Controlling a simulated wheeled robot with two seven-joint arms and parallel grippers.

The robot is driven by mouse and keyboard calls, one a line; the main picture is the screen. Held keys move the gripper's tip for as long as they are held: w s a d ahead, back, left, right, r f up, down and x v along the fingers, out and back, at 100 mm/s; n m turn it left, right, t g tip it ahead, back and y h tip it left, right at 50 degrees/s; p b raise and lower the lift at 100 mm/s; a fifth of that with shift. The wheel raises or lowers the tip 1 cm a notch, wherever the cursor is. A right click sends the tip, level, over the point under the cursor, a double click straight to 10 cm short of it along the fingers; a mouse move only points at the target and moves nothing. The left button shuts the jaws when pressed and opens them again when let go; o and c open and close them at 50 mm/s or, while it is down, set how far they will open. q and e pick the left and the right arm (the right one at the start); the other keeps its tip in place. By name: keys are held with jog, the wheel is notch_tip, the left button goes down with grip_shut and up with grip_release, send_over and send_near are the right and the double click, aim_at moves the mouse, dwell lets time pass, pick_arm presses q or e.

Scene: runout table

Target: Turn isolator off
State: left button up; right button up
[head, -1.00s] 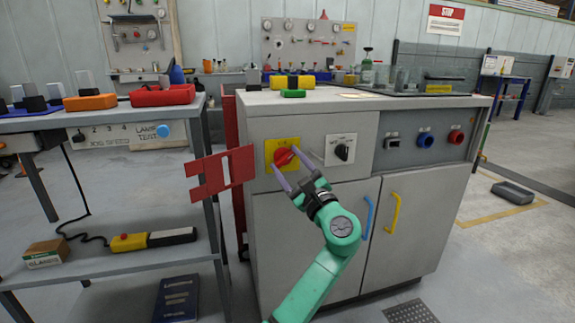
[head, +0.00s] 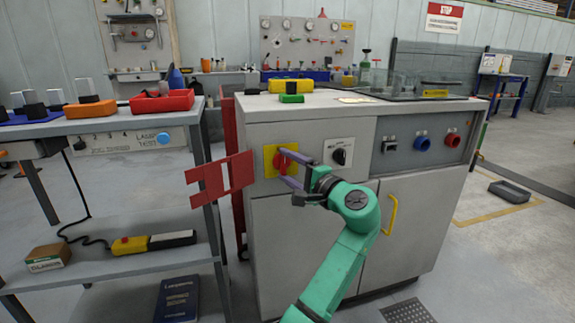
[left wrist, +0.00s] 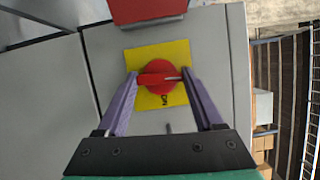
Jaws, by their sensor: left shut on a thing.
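The isolator is a red rotary knob (head: 279,162) on a yellow plate (head: 267,152) on the front of the grey cabinet. In the left wrist view the red knob (left wrist: 157,83) has its grip bar lying crosswise, and dark lettering shows on the yellow plate (left wrist: 178,53) below the knob. My left gripper (head: 284,166) is at the knob with its purple fingers on either side, shut on it. Its fingers also show in the left wrist view (left wrist: 159,77) at the two ends of the bar. My right gripper is not in view.
A red notched plate (head: 222,177) sticks out left of the isolator. A black selector switch (head: 339,156) on a white plate is just right of it. A yellow door handle (head: 391,214) is lower right. A grey shelf unit (head: 110,262) stands on the left.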

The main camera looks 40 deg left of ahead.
pick_arm(q)
jog(key=shift+f+n, duration=0.1)
jog(key=shift+n, duration=0.3)
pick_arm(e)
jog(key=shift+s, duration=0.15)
pick_arm(q)
jog(key=o, duration=1.3)
jog(key=shift+o, duration=0.4)
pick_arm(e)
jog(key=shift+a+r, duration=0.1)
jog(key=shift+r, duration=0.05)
pick_arm(q)
jog(key=p+v, duration=0.2)
jog(key=v, duration=1.2)
jog(key=shift+d+r+p, duration=0.3)
jog(key=shift+p, duration=0.05)
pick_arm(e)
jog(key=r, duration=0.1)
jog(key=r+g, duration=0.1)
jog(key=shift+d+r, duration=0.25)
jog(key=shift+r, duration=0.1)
pick_arm(q)
jog(key=shift+s, duration=0.1)
